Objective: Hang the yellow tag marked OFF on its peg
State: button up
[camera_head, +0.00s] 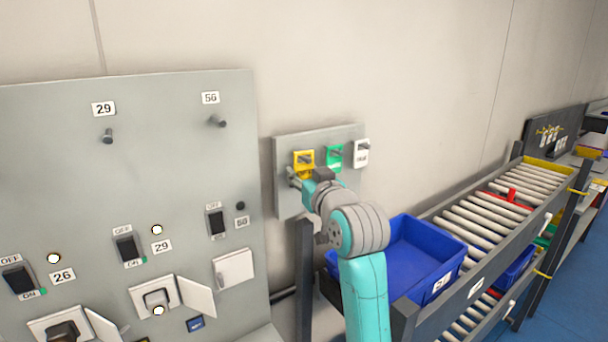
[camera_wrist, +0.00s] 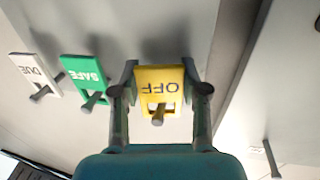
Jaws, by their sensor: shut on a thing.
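The yellow tag marked OFF (camera_wrist: 160,77) is upside down in the wrist view. My gripper (camera_wrist: 159,92) has a finger at each side edge of it and is shut on it. A grey peg (camera_wrist: 158,116) sticks out at the tag's slotted end, apparently through the slot. In the head view the yellow tag (camera_head: 304,157) is at the left of a small grey wall board (camera_head: 350,132), with my gripper (camera_head: 305,181) just below it. Whether the tag's weight rests on the peg cannot be told.
A green SAFE tag (camera_head: 334,156) and a white DUE tag (camera_head: 361,153) hang on neighbouring pegs. A large switch panel (camera_head: 60,150) stands at the left, with bare pegs under labels 29 and 56. A blue bin (camera_head: 421,254) and roller racks (camera_head: 495,215) are at the right.

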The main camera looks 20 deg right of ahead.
jog(key=shift+f, duration=0.1)
dwell(0.3)
jog(key=o, duration=1.3)
jog(key=shift+c, duration=0.2)
jog(key=shift+s, duration=0.1)
jog(key=shift+s+d, duration=0.5)
jog(key=shift+s, duration=1.05)
jog(key=shift+s+d, duration=0.55)
jog(key=shift+s, duration=1.05)
jog(key=shift+s+d, duration=0.5)
jog(key=shift+s, duration=1.05)
